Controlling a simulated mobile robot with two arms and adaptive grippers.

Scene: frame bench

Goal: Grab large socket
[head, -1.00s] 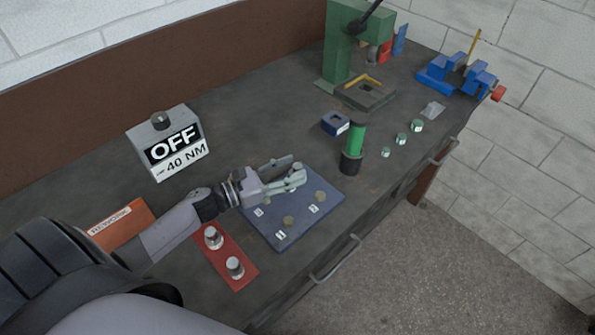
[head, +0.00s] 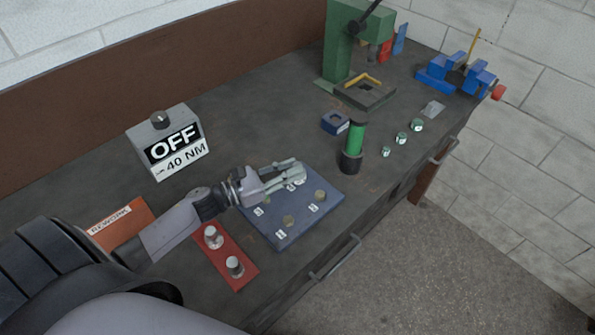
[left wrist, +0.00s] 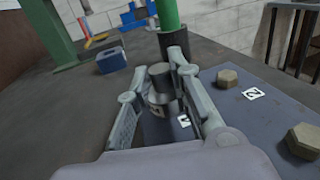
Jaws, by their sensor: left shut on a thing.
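My left gripper (head: 294,173) is over the far part of the blue-grey plate (head: 272,235), its fingers closed in on a grey metal socket-like cylinder. In the left wrist view this cylinder (left wrist: 159,76) stands upright between the fingers, with a lighter band below its dark top. The fingers hide part of it, and I cannot tell whether its foot touches the plate. Two silver sockets, a rear one (head: 213,236) and a front one (head: 235,266), stand on the red tray (head: 224,255). My right gripper is out of view.
Brass hex heads (head: 289,221) with white number labels sit on the plate. A green-and-black cylinder (head: 355,142) stands just beyond it, near a blue block (head: 335,123). An OFF 40 NM box (head: 165,145) stands behind. Several small metal pieces (head: 402,138) lie to the right.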

